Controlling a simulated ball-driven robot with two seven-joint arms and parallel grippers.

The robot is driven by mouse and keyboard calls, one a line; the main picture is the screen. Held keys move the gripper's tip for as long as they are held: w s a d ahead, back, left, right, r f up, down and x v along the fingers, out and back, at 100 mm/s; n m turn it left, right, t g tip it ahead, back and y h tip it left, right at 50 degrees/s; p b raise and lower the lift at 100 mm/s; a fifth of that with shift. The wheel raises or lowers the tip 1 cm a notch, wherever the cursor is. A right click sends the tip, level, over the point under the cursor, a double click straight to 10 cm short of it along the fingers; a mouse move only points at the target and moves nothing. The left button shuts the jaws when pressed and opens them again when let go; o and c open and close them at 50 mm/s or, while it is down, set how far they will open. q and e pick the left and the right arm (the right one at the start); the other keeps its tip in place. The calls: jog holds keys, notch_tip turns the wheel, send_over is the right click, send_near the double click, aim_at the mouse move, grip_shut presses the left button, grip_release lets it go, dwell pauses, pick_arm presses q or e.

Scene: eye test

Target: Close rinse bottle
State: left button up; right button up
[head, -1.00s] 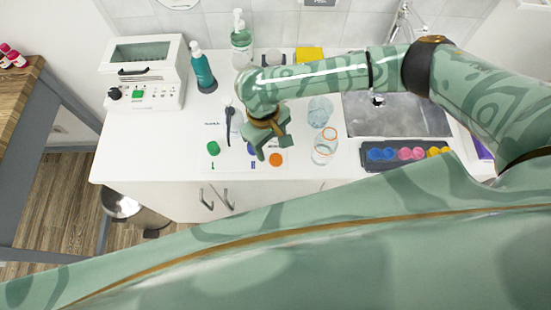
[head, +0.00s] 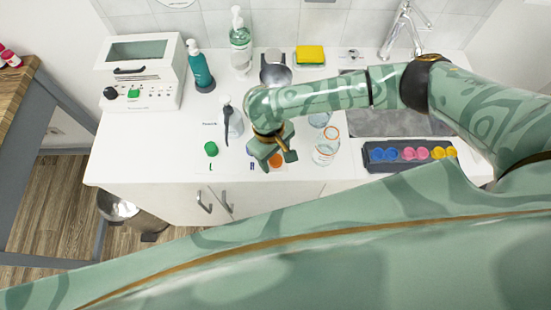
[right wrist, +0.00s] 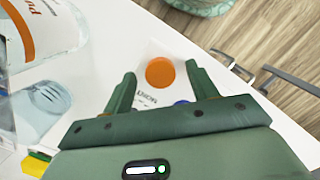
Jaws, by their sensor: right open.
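A clear bottle (head: 326,150) with an orange ring at its open-looking top stands on the counter, right of my right gripper. In the right wrist view, a clear bottle with an orange and white label (right wrist: 38,32) fills the upper left. An orange disc (head: 276,161), which looks like a cap, lies flat on a white printed sheet. My right gripper (head: 277,157) is open and empty above it. In the right wrist view the disc (right wrist: 160,72) shows between the open fingertips (right wrist: 161,73); no contact can be made out. My left gripper is not in view.
Another clear vessel (head: 319,119) stands behind the bottle.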

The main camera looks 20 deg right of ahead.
aim_at(277, 160)
jog(key=shift+r, duration=0.1)
jog(key=c, duration=1)
jog(key=shift+c, duration=0.2)
jog(key=shift+r+p, duration=0.3)
jog(key=shift+r, duration=0.15)
notch_tip(277, 160, up, 2)
jog(key=shift+r+p, duration=0.25)
jog(key=shift+p, duration=0.4)
jog(key=s+a+r+p, duration=0.2)
jog(key=s+r, duration=0.2)
jog(key=s, duration=0.2)
jog(key=s+a+r+p, duration=0.3)
jog(key=s+r, duration=0.2)
jog(key=s, duration=0.2)
jog(key=shift+r, duration=0.3)
